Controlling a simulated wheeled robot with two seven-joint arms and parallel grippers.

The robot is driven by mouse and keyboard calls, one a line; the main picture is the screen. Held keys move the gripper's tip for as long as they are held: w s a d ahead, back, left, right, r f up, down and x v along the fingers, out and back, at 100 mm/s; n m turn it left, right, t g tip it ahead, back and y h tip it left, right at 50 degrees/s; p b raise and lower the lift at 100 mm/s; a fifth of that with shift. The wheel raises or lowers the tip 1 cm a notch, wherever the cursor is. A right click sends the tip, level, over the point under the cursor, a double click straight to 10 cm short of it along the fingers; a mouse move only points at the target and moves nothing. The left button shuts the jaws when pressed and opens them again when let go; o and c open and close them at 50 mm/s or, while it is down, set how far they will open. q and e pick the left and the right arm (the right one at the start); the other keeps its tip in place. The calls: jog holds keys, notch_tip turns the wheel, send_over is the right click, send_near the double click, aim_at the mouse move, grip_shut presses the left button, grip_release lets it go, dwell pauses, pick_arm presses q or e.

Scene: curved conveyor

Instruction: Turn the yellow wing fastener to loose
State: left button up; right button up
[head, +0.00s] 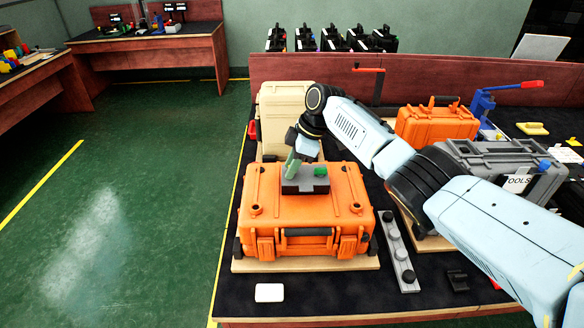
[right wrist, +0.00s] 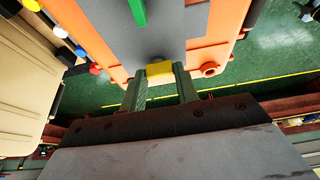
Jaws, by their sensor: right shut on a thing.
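My right gripper (head: 293,164) reaches down onto a grey block (head: 306,186) on top of the orange case (head: 262,190). In the right wrist view the yellow wing fastener (right wrist: 160,69) sits between the two green fingertips of my right gripper (right wrist: 161,80), which is shut on it. The yellow fastener is at the edge of the grey block (right wrist: 185,40). A green fastener (head: 320,171) stands on the same block, apart from the gripper; it also shows in the right wrist view (right wrist: 137,12). In the head view the yellow fastener is hidden by the gripper. My left gripper is not in view.
A beige case (head: 283,101) stands behind the orange case. A grey strip with round knobs (head: 399,252) lies to its right, and a white card (head: 269,292) lies in front. A second orange case (head: 437,122) and a grey case (head: 500,158) stand further right.

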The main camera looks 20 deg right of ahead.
dwell(0.3)
jog(key=o, duration=1)
jog(key=p+v, duration=0.1)
jog(key=v, duration=1.2)
jog(key=shift+d+r, duration=0.15)
